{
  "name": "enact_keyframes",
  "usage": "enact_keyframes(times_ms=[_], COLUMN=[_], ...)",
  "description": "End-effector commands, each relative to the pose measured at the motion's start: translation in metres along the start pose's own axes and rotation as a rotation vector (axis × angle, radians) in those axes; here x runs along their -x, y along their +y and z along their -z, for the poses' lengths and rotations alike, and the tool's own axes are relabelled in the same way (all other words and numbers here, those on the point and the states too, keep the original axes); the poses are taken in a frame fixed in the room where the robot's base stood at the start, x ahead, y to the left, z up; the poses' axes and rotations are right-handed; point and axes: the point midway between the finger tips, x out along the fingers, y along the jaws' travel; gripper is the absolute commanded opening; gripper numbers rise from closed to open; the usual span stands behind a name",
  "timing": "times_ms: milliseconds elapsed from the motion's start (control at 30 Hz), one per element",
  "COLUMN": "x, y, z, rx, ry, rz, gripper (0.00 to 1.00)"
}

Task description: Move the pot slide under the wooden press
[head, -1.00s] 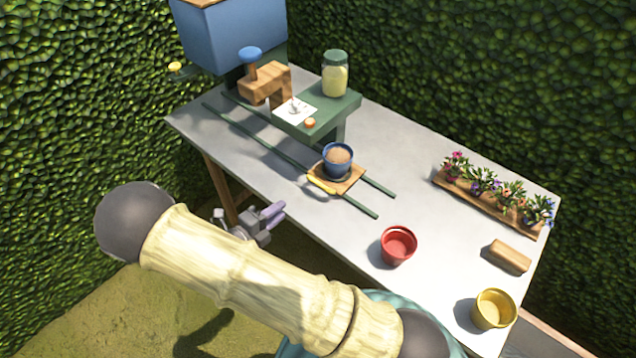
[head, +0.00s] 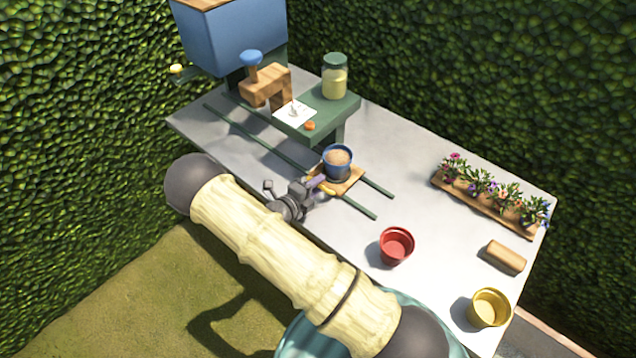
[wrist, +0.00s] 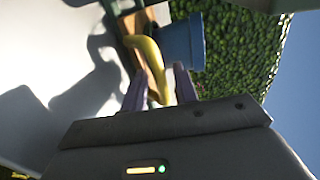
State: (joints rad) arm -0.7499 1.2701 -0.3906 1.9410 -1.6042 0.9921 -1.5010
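The pot slide (head: 351,185) is a small wooden board on two green rails, with a yellow handle (wrist: 151,62) on its near side. A blue pot (head: 338,164) filled with brown soil stands upright on it. The wooden press (head: 266,85), with a blue knob on top, stands farther back along the rails to the left. My gripper (wrist: 160,88) is open, its two purple fingers on either side of the yellow handle, with gaps visible. In the head view, my gripper (head: 320,184) is at the slide's near-left edge and partly covers the handle.
A green shelf (head: 340,106) beside the press bears a jar (head: 335,78), a white card (head: 294,115) and a small orange object (head: 310,126). A red pot (head: 396,246), a yellow pot (head: 489,308) and a flower planter (head: 470,197) stand to the right. The rails look clear.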

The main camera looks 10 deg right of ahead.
Motion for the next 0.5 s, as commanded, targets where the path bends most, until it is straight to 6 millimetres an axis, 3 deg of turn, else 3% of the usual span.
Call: enact_keyframes(times_ms=[367,500], x=[-0.0085,-0.0084], y=[0.0002,0.0002], z=[0.0001,0.0001], rx=[0.0,0.0], ry=[0.0,0.0], rz=[0.0,0.0], gripper=[0.3,0.04])
